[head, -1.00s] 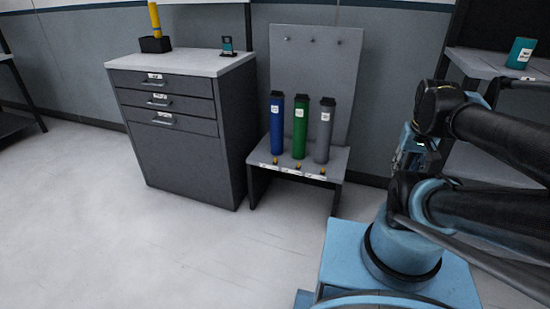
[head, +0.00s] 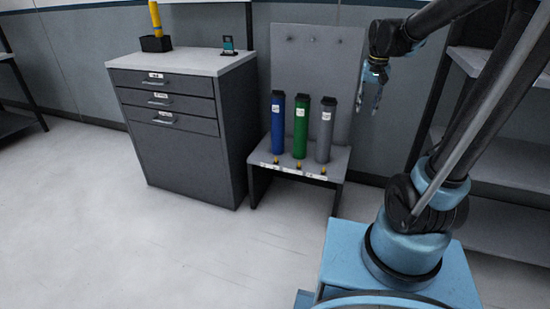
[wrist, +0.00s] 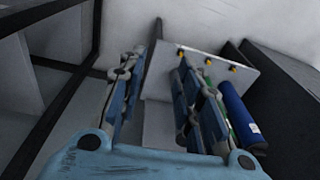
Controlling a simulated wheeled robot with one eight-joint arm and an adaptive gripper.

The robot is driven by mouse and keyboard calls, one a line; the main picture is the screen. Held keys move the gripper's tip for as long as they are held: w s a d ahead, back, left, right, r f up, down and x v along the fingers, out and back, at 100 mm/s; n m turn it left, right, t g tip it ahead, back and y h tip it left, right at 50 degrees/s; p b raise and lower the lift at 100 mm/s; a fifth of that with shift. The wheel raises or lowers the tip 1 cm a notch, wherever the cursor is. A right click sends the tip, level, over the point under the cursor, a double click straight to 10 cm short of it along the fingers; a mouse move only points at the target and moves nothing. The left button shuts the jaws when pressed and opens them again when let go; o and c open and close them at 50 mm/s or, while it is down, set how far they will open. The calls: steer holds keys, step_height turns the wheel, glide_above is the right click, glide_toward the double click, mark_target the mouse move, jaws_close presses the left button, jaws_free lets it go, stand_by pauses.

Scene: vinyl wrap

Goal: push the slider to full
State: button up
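I cannot make out a slider for certain. A small dark device with a teal face (head: 228,46) stands on the cabinet top; it is too small to tell whether it carries a slider. My gripper (head: 368,103) hangs fingers-down at the right edge of the stand's back panel, well to the right of the device. In the wrist view my gripper (wrist: 160,95) has its two blue fingers apart, with nothing held between them.
A grey drawer cabinet (head: 180,145) stands left, with a dark holder (head: 156,44) and yellow tool (head: 154,18). A low stand (head: 262,168) bears blue (head: 278,128), green (head: 300,132) and grey (head: 324,136) rolls. Shelving (head: 500,188) is at right. The left floor is clear.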

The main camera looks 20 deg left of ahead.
steer(key=w+a+f, duration=0.2)
steer(key=w+a, duration=0.6)
steer(key=a, duration=0.1)
steer(key=g, duration=0.1)
glide_above(276, 158)
step_height(276, 158, down, 23)
steer(key=shift+m, duration=0.4)
steer(key=f, duration=1.6)
steer(key=shift+w+f, duration=0.2)
steer(key=shift+c, duration=0.3)
jaws_close()
